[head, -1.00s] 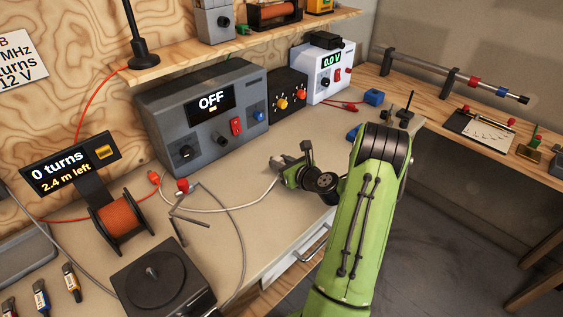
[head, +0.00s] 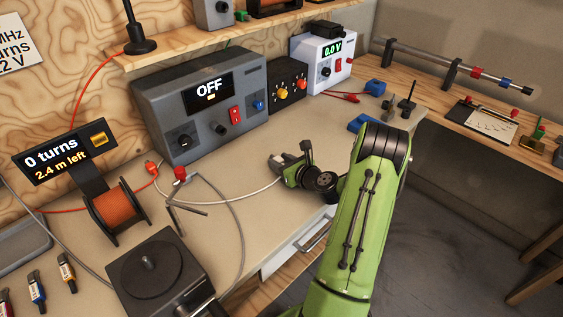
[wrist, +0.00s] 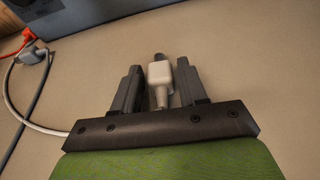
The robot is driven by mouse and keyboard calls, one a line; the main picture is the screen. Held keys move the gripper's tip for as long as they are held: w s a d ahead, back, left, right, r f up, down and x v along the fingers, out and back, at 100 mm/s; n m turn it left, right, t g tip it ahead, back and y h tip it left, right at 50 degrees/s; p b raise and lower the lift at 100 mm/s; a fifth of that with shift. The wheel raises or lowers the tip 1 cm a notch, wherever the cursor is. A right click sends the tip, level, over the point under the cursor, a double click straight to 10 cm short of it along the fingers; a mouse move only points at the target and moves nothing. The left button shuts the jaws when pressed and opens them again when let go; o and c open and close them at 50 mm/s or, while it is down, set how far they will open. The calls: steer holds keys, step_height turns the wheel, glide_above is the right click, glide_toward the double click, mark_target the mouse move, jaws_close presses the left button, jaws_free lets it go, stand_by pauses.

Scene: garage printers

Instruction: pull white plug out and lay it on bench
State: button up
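The white plug (wrist: 160,76) lies between the fingers of my gripper (wrist: 157,80) in the wrist view, over the bench top (wrist: 230,65). Narrow gaps show on both sides of the plug, so my gripper is open around it. The plug's far end is clear of any socket in view. A white cable (wrist: 45,129) curves away to the left from under my gripper. In the head view, my gripper (head: 283,161) is low over the bench, and the cable (head: 225,201) runs left from it. The plug itself is not clear there.
A grey power unit (head: 205,112) reading OFF stands behind, with a white meter (head: 322,62) to its right. An orange spool (head: 120,210), a bent metal rod (head: 175,218) and a dark turntable box (head: 160,275) are to the left. Blue items (head: 362,122) lie right.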

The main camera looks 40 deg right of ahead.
steer(key=o, duration=0.3)
steer(key=shift+s, duration=0.1)
steer(key=p+v, duration=0.1)
steer(key=v, duration=1.4)
steer(key=shift+s+r, duration=0.2)
steer(key=shift+s, duration=0.1)
steer(key=shift+d, duration=0.1)
